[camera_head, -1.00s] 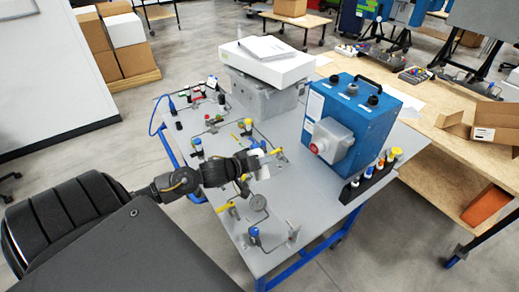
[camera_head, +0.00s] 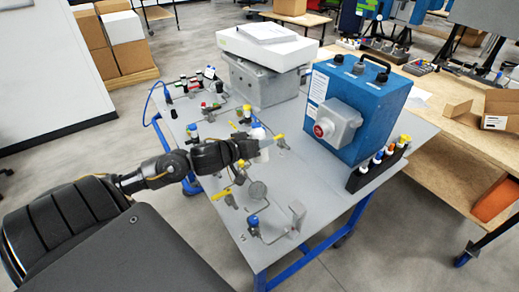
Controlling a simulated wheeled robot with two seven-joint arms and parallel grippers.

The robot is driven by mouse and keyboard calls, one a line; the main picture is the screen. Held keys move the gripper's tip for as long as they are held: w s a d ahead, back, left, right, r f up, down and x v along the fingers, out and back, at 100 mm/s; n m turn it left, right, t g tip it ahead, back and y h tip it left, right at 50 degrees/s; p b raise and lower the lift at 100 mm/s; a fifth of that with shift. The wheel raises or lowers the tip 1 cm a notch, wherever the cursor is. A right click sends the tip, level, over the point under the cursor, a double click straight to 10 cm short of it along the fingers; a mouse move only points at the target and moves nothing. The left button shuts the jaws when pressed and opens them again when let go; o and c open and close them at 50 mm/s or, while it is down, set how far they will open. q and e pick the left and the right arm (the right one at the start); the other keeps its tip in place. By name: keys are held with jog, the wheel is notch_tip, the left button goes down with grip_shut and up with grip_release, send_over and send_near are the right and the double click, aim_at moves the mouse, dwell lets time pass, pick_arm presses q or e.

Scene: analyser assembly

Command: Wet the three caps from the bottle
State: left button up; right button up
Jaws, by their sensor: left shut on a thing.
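My left gripper (camera_head: 256,150) reaches in from the left over the grey table. It is shut on a small white thing (camera_head: 263,154) that looks like the bottle, mostly hidden by the fingers. Blue-topped fittings stand on the tabletop: one (camera_head: 193,131) behind my arm, one (camera_head: 253,222) near the front edge, and a white-and-blue one (camera_head: 257,131) just behind the gripper. I cannot tell which parts are the three caps. My right gripper is not in view.
Thin pipes, yellow valve handles and a round gauge (camera_head: 257,190) surround the gripper. A blue analyser box (camera_head: 362,108) stands to the right, with a black rack (camera_head: 360,180) of several coloured-top bottles beside it. The table's front right (camera_head: 325,205) is clear.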

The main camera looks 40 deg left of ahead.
pick_arm(q)
jog(key=shift+s+d+f+m+t+h+b, duration=0.1)
jog(key=shift+m+t+h+b, duration=0.4)
jog(key=shift+m+b, duration=1.2)
jog(key=shift+d+m+t+h+b, duration=0.1)
jog(key=shift+m+t+b, duration=0.65)
jog(key=shift+b, duration=1.85)
jog(key=shift+m+b, duration=0.25)
jog(key=shift+b, duration=0.05)
jog(key=shift+r+m+t+b, duration=0.2)
jog(key=shift+m+t+b, duration=0.05)
jog(key=shift+m+b, duration=0.1)
jog(key=shift+r, duration=0.1)
